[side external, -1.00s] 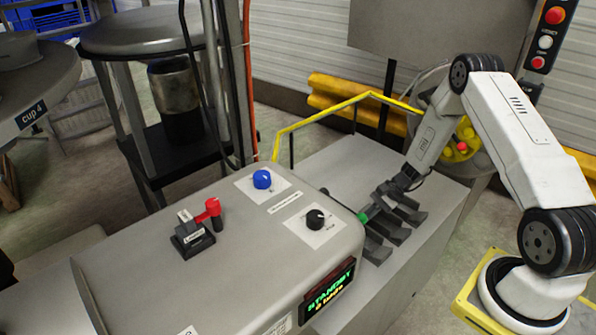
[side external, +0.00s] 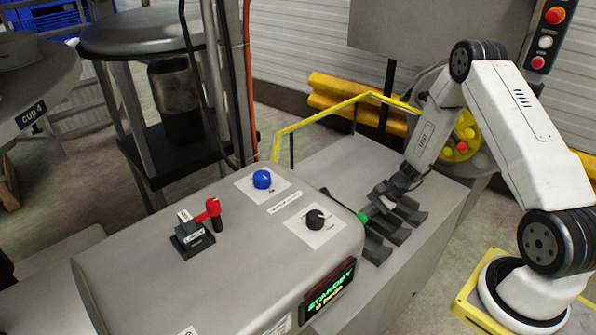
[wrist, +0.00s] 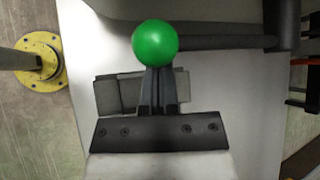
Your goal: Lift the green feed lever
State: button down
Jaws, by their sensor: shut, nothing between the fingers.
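The green feed lever is a dark rod ending in a round green knob (side external: 362,217), between the machine housing and several dark blocks. In the wrist view the green knob (wrist: 155,43) sits right at my fingertips, with its rod (wrist: 225,42) running right. My gripper (wrist: 158,72) is shut and empty, its slim fingers pointing at the lower edge of the knob. I cannot tell whether they touch it. In the side view my gripper (side external: 392,187) is small and dark against the blocks, so its fingertips are hard to make out.
Dark grey blocks (side external: 385,235) lie beside the knob under my gripper. The housing carries a blue knob (side external: 262,179), a black knob (side external: 315,219), a red-handled switch (side external: 212,207) and a lit display (side external: 329,290). A yellow rail (side external: 320,117) runs behind.

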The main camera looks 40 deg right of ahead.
jog(key=shift+r+g, duration=0.5)
jog(key=shift+r, duration=0.25)
dwell(0.4)
jog(key=w+r+m+g, duration=0.4)
jog(key=r+g, duration=0.3)
jog(key=r, duration=0.3)
jog(key=shift+w, duration=0.45)
dwell(0.3)
dwell(0.5)
